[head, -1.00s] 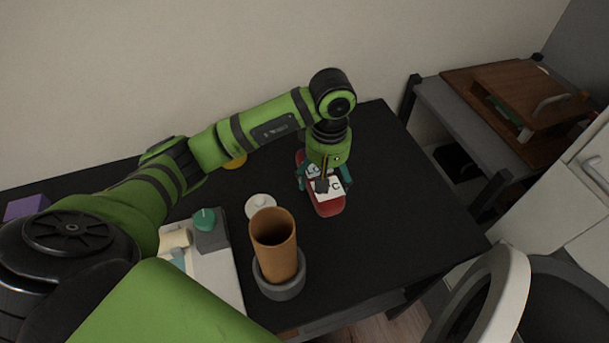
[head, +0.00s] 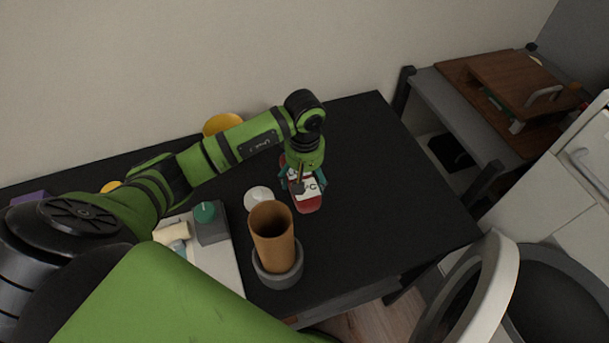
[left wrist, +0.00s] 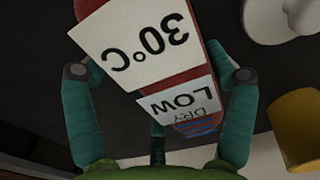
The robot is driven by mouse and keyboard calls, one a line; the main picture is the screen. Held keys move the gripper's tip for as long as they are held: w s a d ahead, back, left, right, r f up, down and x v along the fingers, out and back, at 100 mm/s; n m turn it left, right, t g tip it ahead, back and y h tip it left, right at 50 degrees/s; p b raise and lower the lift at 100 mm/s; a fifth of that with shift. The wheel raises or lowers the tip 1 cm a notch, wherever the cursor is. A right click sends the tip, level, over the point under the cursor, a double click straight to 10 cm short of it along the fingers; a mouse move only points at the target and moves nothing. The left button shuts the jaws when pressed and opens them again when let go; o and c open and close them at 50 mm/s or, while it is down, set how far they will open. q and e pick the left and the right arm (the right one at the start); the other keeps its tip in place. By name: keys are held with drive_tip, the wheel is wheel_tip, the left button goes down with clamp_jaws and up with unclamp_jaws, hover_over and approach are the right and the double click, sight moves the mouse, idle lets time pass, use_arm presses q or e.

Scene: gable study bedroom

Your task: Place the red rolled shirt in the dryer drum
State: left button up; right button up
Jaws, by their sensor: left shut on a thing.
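The red rolled shirt (head: 308,204) has a white label and is at the right half of the black table, in the head view. My left gripper (head: 301,183) comes down over it from above and is shut on it, one finger on each side. In the left wrist view, the shirt (left wrist: 195,62) lies between the fingers, with labels reading "30°C" and "LOW DRY". I cannot tell whether it is clear of the tabletop. The dryer drum (head: 560,290) is a dark round opening at the lower right, with its white ring-shaped door (head: 505,290) swung open. My right gripper is out of view.
A tall brown cup (head: 272,240) stands in a grey round holder (head: 280,277) in front of the shirt. A white round lid (head: 257,198) and a yellow bowl (head: 222,122) are left of the shirt. The black table's (head: 400,190) right part is clear.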

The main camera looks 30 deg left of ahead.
use_arm(q)
drive_tip(key=o, duration=1)
drive_tip(key=shift+f, duration=0.1)
drive_tip(key=shift+o, duration=0.5)
